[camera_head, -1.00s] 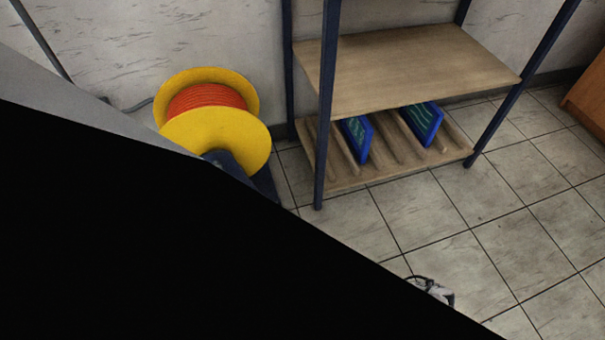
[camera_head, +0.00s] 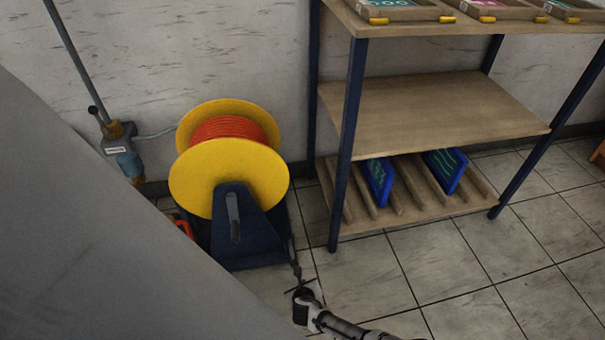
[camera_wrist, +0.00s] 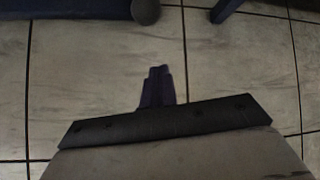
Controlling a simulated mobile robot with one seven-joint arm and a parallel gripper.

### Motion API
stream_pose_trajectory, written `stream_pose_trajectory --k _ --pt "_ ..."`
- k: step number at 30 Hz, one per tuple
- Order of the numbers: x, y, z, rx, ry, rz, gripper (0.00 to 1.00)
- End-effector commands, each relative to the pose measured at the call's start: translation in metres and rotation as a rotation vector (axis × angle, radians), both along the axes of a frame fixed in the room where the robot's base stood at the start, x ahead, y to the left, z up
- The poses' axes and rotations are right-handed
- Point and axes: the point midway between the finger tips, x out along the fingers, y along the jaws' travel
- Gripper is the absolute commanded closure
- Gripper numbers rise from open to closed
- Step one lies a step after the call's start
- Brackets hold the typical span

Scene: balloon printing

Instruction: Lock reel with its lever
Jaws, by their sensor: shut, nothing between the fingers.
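The reel (camera_head: 250,175) has yellow flanges and an orange winding. It sits on a dark blue stand (camera_head: 262,235) by the wall. A grey bar (camera_head: 234,217) stands nearly upright on the stand's front face; I cannot tell whether it is the lever. My gripper (camera_head: 297,268) is low over the floor, just right of the stand's front corner. In the wrist view my gripper (camera_wrist: 156,72) has its fingers together and empty, over bare tile. A grey rounded knob (camera_wrist: 145,11) shows ahead of them, beside a dark blue edge, apart from the fingertips.
A shelf rack (camera_head: 430,110) with blue legs stands right of the reel, its near leg close by. Blue framed panels (camera_head: 446,170) rest on its lower level. A wall-side pipe fitting (camera_head: 122,150) is at left. Tiled floor in front is clear.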

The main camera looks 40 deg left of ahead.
Motion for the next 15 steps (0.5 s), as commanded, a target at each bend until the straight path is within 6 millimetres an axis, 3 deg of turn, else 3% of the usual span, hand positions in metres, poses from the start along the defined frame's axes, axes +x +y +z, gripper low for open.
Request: stream_pose_trajectory --k 1,5,9,15 --pt "0.005 0.006 -0.016 0.0 0.002 0.0 1.0" --pt "0.018 0.017 -0.035 0.0 0.002 0.0 1.0" --pt "0.021 0.03 -0.011 0.002 0.0 0.0 1.0" --pt "0.022 0.038 0.003 0.001 0.0 -0.001 1.0"
